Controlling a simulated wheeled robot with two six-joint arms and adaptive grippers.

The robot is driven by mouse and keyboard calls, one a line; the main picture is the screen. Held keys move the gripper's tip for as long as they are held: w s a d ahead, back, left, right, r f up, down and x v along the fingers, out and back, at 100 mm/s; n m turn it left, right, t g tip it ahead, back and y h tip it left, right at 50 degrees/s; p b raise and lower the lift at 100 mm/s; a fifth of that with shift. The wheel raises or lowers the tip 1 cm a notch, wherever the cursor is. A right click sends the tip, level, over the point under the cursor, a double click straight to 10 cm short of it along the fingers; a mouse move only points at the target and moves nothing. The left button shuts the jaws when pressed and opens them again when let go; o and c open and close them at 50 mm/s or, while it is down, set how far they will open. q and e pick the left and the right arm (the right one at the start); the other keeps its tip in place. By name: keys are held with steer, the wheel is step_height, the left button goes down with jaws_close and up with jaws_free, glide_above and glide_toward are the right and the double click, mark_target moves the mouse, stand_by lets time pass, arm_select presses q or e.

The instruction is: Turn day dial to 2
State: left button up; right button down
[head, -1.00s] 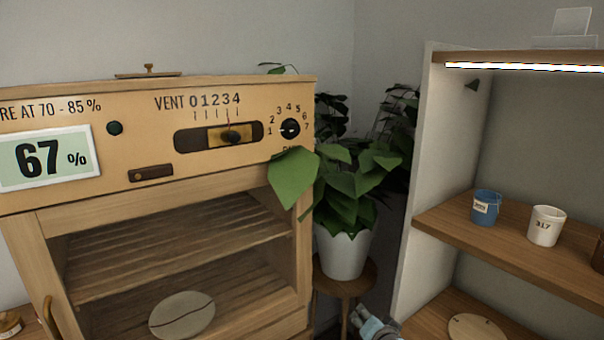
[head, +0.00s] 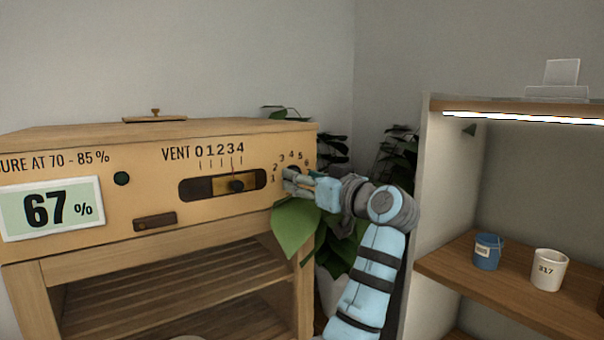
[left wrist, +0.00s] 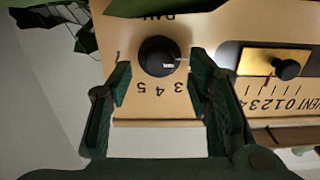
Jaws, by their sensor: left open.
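The day dial is a round black knob (left wrist: 158,53) with a white pointer mark, on the wooden cabinet's front panel. In the left wrist view, which is upside down, the mark points right and the numbers 3, 4 and 5 show. The lower numbers are hidden behind a finger. My left gripper (left wrist: 160,84) is open, with one dark finger on each side of the knob; I cannot tell whether they touch it. In the head view my left gripper (head: 288,181) is at the dial and covers most of it. My right gripper is not in view.
The vent slider (head: 236,186) sits left of the dial. A leafy plant (head: 296,228) stands under and behind my arm. A shelf (head: 450,262) with a blue cup (head: 487,252) and a white cup (head: 549,270) is to the right. A 67 % display (head: 50,208) is on the panel.

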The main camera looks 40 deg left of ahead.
arm_select(q)
steer(key=shift+w+a, duration=0.25)
steer(key=shift+a, duration=0.3)
steer(key=shift+c, duration=0.3)
jaws_close()
steer(key=shift+m+p, duration=2)
steer(key=shift+m, duration=0.9)
